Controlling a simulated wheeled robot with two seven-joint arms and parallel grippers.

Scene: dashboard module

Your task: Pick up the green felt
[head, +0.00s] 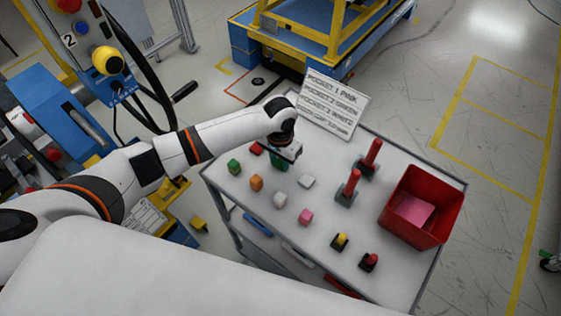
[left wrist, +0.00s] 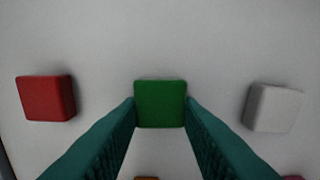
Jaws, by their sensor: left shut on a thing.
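My left gripper (head: 279,163) is over the far side of the white table top, its teal fingers pointing down. In the left wrist view my left gripper (left wrist: 160,112) has its fingertips against both sides of a green felt block (left wrist: 160,104) and is shut on it. I cannot tell whether this block is touching the table. It is hard to make out at the fingers in the head view. Another green block (head: 234,167) sits to the left of the gripper. My right gripper is not in view.
A red block (head: 257,147) and a white block (head: 307,181) flank the gripper; orange (head: 256,183) and pink (head: 306,217) blocks lie nearer. Two red upright handles (head: 353,185) and a red bin (head: 418,233) stand right. A lettered sign (head: 332,104) stands at the back edge.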

